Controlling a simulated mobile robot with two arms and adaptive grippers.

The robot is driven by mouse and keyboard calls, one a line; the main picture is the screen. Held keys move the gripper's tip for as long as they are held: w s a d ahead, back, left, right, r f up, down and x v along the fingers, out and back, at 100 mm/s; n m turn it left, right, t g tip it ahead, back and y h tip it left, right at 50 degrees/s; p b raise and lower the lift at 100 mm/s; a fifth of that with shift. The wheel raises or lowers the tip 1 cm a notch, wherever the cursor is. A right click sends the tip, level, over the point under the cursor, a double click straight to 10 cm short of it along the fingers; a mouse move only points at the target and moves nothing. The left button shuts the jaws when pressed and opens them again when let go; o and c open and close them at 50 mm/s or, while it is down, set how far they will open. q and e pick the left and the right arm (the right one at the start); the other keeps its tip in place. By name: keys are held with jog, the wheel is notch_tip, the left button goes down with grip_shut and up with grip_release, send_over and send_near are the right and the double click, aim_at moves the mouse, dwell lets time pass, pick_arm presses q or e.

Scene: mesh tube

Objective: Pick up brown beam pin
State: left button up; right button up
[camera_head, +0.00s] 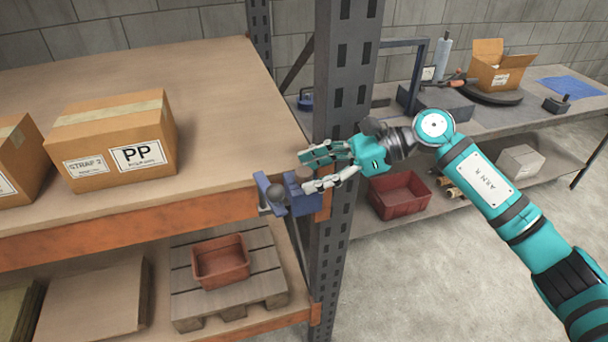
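A small blue bracket (294,197) sits at the right end of the orange shelf beam, against the grey rack post. A small brown round part on it, which looks like the brown beam pin (276,193), shows at its left side. Another brownish bit shows near the fingertips, and I cannot tell if it belongs to the same pin. My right gripper (306,172) comes in from the right, past the post. Its fingers are spread, one above the other, close to the bracket's upper right. I cannot tell whether they touch it. My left gripper is not in view.
The grey perforated post (343,95) stands beside the gripper. A carton marked PP (115,140) sits on the upper shelf, left. A red bin (221,262) sits on a pallet below. Another red bin (400,195) and an open carton (497,68) are at the right bench.

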grip_shut()
